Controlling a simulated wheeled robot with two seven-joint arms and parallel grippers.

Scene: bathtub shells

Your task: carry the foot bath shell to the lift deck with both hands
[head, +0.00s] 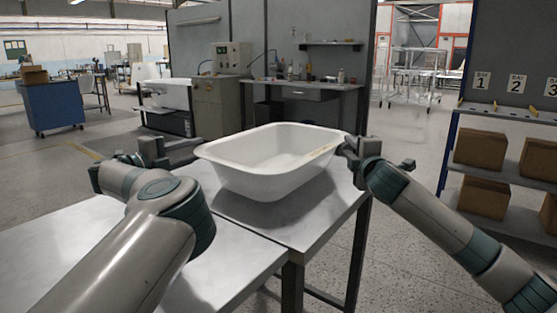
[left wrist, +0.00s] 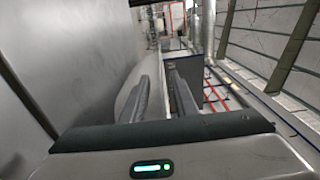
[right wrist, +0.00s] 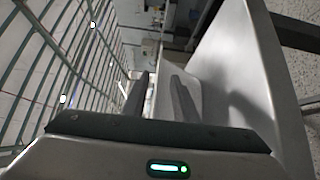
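The white foot bath shell (head: 265,180), a wide open tub with a tan strip on its right rim, sits upright on a grey metal table (head: 300,225). My left gripper (head: 192,150) is at the shell's left rim, fingers apart. My right gripper (head: 348,156) is at the right rim, fingers apart. No lift deck is clearly identifiable.
A second metal surface (head: 90,245) adjoins the table at front left. A shelf rack with cardboard boxes (head: 480,150) stands at right, under bay number signs. A workbench (head: 305,88) and panels stand behind. Open floor (head: 415,150) lies between table and rack.

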